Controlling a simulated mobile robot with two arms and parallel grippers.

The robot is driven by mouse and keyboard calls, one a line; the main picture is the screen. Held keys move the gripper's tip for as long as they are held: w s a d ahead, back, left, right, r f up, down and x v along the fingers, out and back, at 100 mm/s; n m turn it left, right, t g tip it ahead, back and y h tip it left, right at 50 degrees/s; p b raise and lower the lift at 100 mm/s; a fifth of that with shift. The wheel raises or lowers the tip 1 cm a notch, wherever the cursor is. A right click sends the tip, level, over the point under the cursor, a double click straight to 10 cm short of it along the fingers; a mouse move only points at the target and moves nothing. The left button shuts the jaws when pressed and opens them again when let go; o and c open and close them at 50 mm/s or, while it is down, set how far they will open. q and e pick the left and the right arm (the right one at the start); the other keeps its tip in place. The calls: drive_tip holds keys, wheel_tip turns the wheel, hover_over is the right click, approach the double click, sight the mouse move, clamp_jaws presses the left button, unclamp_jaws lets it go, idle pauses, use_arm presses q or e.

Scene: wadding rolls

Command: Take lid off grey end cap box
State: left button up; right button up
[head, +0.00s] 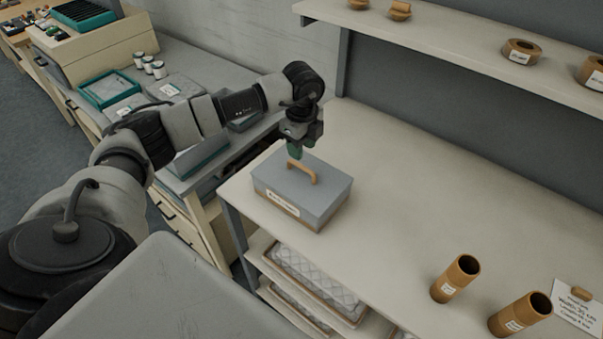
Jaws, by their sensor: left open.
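The grey end cap box (283,212) sits on the left end of the pale workbench, with a label on its front. Its flat grey lid (325,187) is on the box and has a tan arched handle (307,171) on top. My left gripper (297,153) points down at the handle's far end, open, with its fingertips at or just above it. I cannot tell whether the fingers touch the handle. My right gripper is not in view.
A shelf (450,55) with brown rolls runs above the back. The bench middle is clear.

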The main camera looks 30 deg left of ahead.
sight(302, 167)
use_arm(q)
drive_tip(key=shift+f, duration=0.85)
drive_tip(key=shift+s+f+p, duration=0.1)
drive_tip(key=shift+f+p, duration=0.2)
drive_tip(key=shift+p, duration=0.15)
wheel_tip(302, 167, down, 4)
drive_tip(key=shift+s+d+r+p, duration=0.1)
drive_tip(key=shift+s+r+p, duration=0.1)
drive_tip(key=shift+p, duration=0.85)
drive_tip(key=shift+w+f, duration=0.1)
drive_tip(key=shift+f, duration=0.5)
clamp_jaws()
